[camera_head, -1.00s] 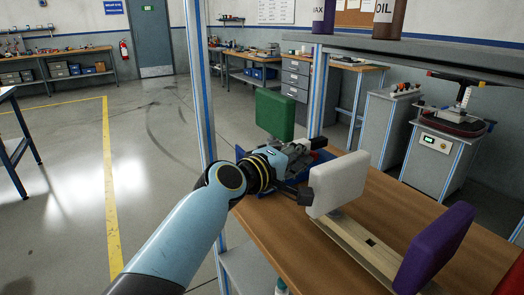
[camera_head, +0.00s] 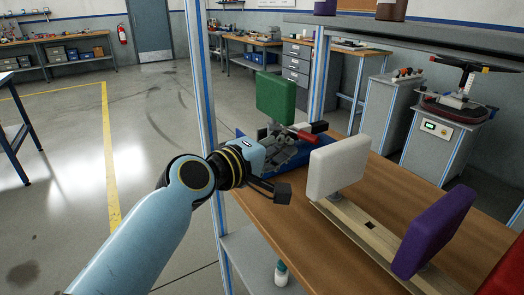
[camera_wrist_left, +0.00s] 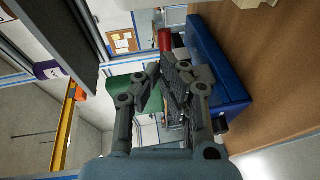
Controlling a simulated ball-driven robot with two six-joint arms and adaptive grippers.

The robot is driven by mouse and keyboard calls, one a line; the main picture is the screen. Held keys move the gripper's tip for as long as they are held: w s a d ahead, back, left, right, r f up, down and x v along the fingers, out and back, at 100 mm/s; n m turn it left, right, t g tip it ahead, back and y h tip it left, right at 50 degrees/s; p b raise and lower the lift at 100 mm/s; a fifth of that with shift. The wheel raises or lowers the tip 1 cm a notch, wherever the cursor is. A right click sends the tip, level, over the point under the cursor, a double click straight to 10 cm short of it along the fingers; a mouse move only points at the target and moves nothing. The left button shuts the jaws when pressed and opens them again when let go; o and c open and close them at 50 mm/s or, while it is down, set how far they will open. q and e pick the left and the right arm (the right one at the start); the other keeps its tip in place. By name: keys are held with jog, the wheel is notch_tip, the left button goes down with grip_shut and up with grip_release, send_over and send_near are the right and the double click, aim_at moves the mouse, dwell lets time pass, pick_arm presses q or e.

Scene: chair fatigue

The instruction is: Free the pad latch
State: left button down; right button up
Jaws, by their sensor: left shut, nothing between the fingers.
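A green pad (camera_head: 275,97) stands upright at a blue fixture (camera_head: 268,160) on the wooden bench. A red-handled lever (camera_head: 300,135), which looks like the pad latch, lies across the fixture behind my left gripper. My left gripper (camera_head: 281,192) is shut and empty, in front of the fixture and left of the white pad. In the left wrist view, its fingers (camera_wrist_left: 178,75) overlap the fixture's grey mechanism, with the red handle (camera_wrist_left: 165,40) beyond them; I cannot tell any contact. The green pad (camera_wrist_left: 150,95) is partly hidden behind the fingers. My right gripper is not in view.
A white pad (camera_head: 337,167) and a purple pad (camera_head: 432,232) stand on a pale rail (camera_head: 352,222) to the right. A blue-grey post (camera_head: 200,110) rises left of the bench. An overhead shelf (camera_head: 420,38) spans the upper right.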

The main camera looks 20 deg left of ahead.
pick_arm(q)
jog(key=v, duration=0.5)
jog(key=shift+s+a, duration=0.1)
jog(key=shift+s, duration=0.25)
